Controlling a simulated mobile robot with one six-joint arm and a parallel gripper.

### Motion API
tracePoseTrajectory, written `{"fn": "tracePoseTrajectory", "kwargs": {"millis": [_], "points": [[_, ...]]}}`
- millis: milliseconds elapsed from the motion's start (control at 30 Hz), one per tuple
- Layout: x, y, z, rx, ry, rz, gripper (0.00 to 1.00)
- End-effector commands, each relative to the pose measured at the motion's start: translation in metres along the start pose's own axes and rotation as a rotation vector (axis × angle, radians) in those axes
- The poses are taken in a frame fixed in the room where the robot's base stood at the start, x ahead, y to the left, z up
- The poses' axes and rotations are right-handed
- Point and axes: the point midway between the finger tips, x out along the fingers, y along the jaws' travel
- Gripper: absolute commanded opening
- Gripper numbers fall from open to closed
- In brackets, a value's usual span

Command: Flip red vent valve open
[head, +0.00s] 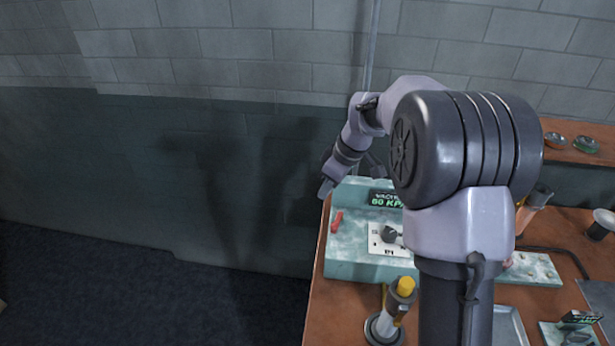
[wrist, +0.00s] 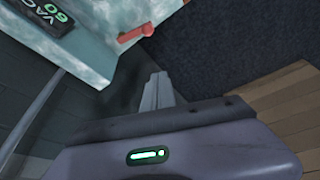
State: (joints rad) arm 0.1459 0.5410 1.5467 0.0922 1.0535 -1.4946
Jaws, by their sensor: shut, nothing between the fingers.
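The red vent valve (head: 337,221) is a small red lever on the left part of the pale green vacuum unit (head: 345,270). In the wrist view the red lever (wrist: 136,33) lies near the top, on the edge of the unit. My gripper (head: 326,190) is shut and empty. In the head view it is at the unit's far left corner, just above and behind the lever. In the wrist view its closed fingertips (wrist: 158,82) point toward the lever, with a gap between them. I cannot tell whether the valve is open.
The unit carries a dark display (head: 385,199) reading 60 kPa and a black knob (head: 390,235). A yellow-topped burner-like tool (head: 403,290) stands in front of it. The wooden bench (head: 320,315) ends just left of the unit, with open floor beyond.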

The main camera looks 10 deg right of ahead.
Motion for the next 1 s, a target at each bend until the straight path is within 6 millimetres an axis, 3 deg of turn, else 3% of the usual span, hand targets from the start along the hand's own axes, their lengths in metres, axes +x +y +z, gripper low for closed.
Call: {"fn": "tracePoseTrajectory", "kwargs": {"millis": [467, 933, 1000], "points": [[0.016, 0.007, 0.001, -0.036, -0.002, -0.009, 0.00], [0.114, 0.005, 0.002, -0.035, -0.003, -0.010, 0.00], [0.107, 0.007, 0.014, -0.033, -0.002, -0.007, 0.00]]}}
